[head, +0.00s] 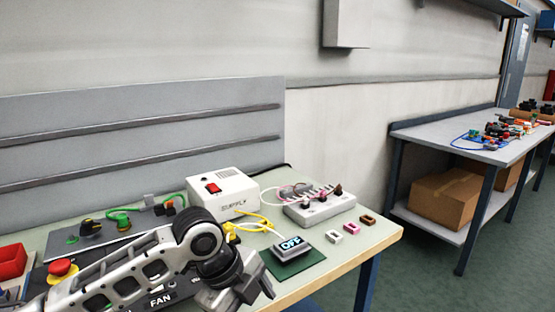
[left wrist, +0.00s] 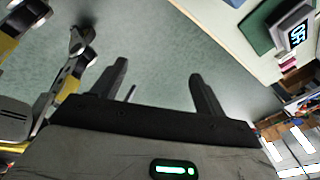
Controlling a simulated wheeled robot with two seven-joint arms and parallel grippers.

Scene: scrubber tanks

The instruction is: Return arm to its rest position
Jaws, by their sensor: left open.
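My left arm (head: 150,268) comes in from the left over the near part of the bench in the head view. Its gripper (head: 246,293) is at the bench's front edge, left of the dark green mat (head: 308,266). In the left wrist view the two black fingers of my left gripper (left wrist: 155,82) are spread apart with nothing between them, and green floor shows beyond. The bench corner with the grey display unit reading OFF (left wrist: 298,33) is at the upper right there.
The bench holds a white supply box (head: 222,196), a grey socket block (head: 320,208), small coloured blocks (head: 351,228), the OFF display unit (head: 291,247) and a red knob (head: 60,267). A second table (head: 455,143) stands at the right. Open floor (head: 415,265) lies between.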

